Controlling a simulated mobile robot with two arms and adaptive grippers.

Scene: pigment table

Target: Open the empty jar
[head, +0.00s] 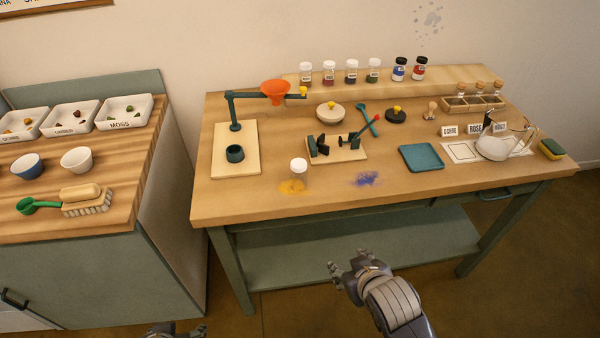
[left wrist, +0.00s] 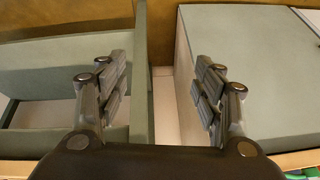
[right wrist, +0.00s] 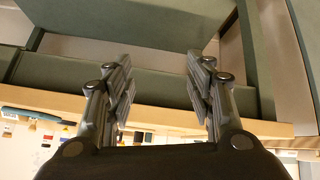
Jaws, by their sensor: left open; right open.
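A small clear jar with a white lid (head: 298,168) stands upright near the front edge of the wooden table, behind a patch of yellow powder (head: 292,187). It looks empty and its lid is on. My right gripper (head: 350,264) is open and empty, in front of the table and below its top. It also shows open in the right wrist view (right wrist: 158,82). My left gripper (head: 178,331) is only partly in the head view, at the bottom edge. In the left wrist view it is open and empty (left wrist: 160,78). Neither wrist view shows the jar.
A clamp stand (head: 335,149) sits behind the jar, and a funnel stand (head: 236,150) is to its left. Blue powder (head: 367,179) and a teal tray (head: 421,158) lie to its right. Several lidded jars stand on the rear shelf (head: 455,78). A side cabinet (head: 150,210) is at left.

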